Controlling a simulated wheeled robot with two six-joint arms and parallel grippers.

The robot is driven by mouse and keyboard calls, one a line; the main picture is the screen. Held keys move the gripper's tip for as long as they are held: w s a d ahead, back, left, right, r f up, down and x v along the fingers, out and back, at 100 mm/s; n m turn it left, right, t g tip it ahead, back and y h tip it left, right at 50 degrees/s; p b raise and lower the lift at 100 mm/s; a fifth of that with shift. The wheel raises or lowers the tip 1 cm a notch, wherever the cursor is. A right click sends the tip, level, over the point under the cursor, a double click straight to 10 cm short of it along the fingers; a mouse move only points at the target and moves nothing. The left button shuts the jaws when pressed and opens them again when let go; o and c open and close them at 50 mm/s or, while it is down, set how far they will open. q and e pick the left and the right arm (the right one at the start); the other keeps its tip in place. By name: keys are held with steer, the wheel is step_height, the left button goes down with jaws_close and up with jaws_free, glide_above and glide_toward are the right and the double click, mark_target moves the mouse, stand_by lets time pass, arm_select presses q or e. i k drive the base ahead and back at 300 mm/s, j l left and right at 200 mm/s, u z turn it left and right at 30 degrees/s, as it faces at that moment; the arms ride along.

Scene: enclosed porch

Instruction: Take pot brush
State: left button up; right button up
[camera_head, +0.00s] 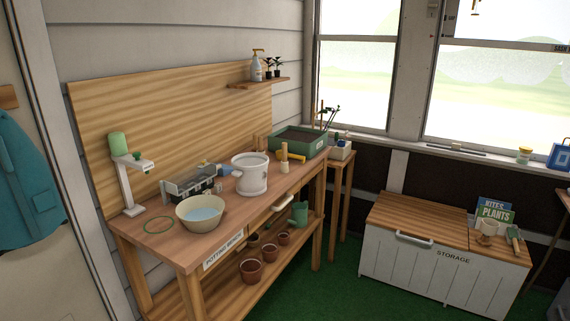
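A wooden potting bench (160,240) runs along the left wall. A small upright item with a wooden handle and pale lower end (284,161) stands on it, just right of a white bucket (249,176); it may be the pot brush, but it is too small to tell. A yellow-handled item (297,156) lies beside it, partly against a green tray (298,141). Neither of my grippers is in view.
A cream bowl of water (200,213), a clear-lidded box (190,184) and a white stand with a green top (128,175) occupy the bench's near half. Terracotta pots (250,271) sit on the lower shelf. A storage chest (418,252) stands right; green floor between is clear.

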mark_target(284, 163)
steer(key=i+l+u, duration=0.35)
steer(key=i+l, duration=0.55)
steer(key=l, duration=0.1)
